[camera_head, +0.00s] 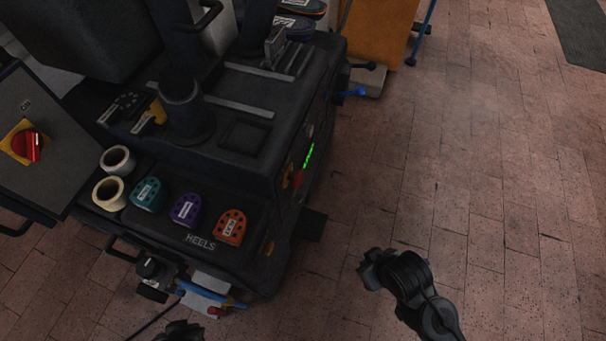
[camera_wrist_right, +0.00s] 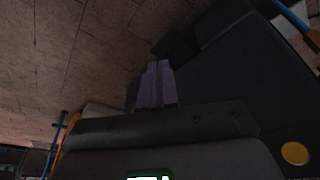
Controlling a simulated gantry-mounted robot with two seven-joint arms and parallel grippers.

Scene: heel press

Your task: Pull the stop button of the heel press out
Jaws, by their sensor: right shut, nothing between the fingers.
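The heel press (camera_head: 225,150) is a large dark machine in the left half of the head view. On its right side panel, a small red stop button (camera_head: 298,178) with yellow beside it shows at a steep angle, near a green display (camera_head: 309,156). I cannot tell if it is pressed in. My right gripper (camera_head: 368,272) is over the floor, right of the press and clear of it. In the right wrist view its fingers (camera_wrist_right: 155,85) are together and empty. My left gripper (camera_head: 182,331) barely shows at the bottom edge; its fingers are unclear.
A cabinet with a red switch on yellow (camera_head: 28,145) stands at the left. Coloured heels (camera_head: 185,209) and tape rolls (camera_head: 109,193) lie on the front ledge. A yellow disc (camera_wrist_right: 295,153) shows in the wrist view. Brick floor (camera_head: 480,150) is free at right.

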